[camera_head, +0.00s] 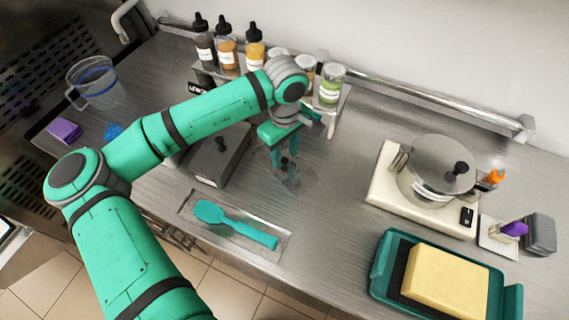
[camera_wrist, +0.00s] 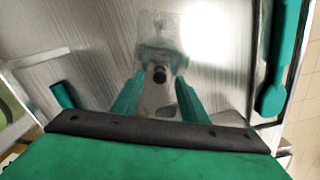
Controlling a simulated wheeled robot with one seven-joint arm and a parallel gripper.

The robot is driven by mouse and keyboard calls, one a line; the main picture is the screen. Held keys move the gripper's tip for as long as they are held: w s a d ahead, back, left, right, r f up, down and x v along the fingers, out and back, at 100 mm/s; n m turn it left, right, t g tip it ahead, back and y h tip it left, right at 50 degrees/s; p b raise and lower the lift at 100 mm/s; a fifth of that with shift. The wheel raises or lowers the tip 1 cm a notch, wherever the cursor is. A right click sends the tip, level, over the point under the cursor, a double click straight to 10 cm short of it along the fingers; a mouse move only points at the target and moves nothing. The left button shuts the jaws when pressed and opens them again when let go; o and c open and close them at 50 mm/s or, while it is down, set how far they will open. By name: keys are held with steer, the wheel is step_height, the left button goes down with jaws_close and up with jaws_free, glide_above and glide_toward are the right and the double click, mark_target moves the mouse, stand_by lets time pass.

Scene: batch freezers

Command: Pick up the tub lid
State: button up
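The tub lid (camera_head: 294,181) is a clear, see-through sheet with a small dark knob, lying flat on the steel counter near its middle. In the wrist view the lid (camera_wrist: 158,28) shows beyond and between my fingers, with its knob (camera_wrist: 160,74) near the tips. My gripper (camera_head: 284,157) points down over the lid. In the wrist view my gripper (camera_wrist: 160,76) is open, a finger on each side of the knob, with a visible gap around it. I cannot tell whether a fingertip touches the lid.
A grey box (camera_head: 218,156) stands left of my gripper. A rack with bottles and jars (camera_head: 331,85) is behind. A pot (camera_head: 437,170) on a cream scale and a teal tray (camera_head: 378,268) with a yellow block are right.

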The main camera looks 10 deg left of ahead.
steer(key=shift+f, duration=0.65)
jaws_close()
steer(key=shift+r, duration=0.1)
steer(key=shift+w+r, duration=0.1)
steer(key=shift+r, duration=0.4)
steer(key=s+d+r, duration=0.3)
steer(key=s+r, duration=0.8)
steer(key=s, duration=0.2)
steer(key=shift+s+d+r, duration=0.25)
steer(key=shift+s+r, duration=0.1)
steer(key=shift+r, duration=0.05)
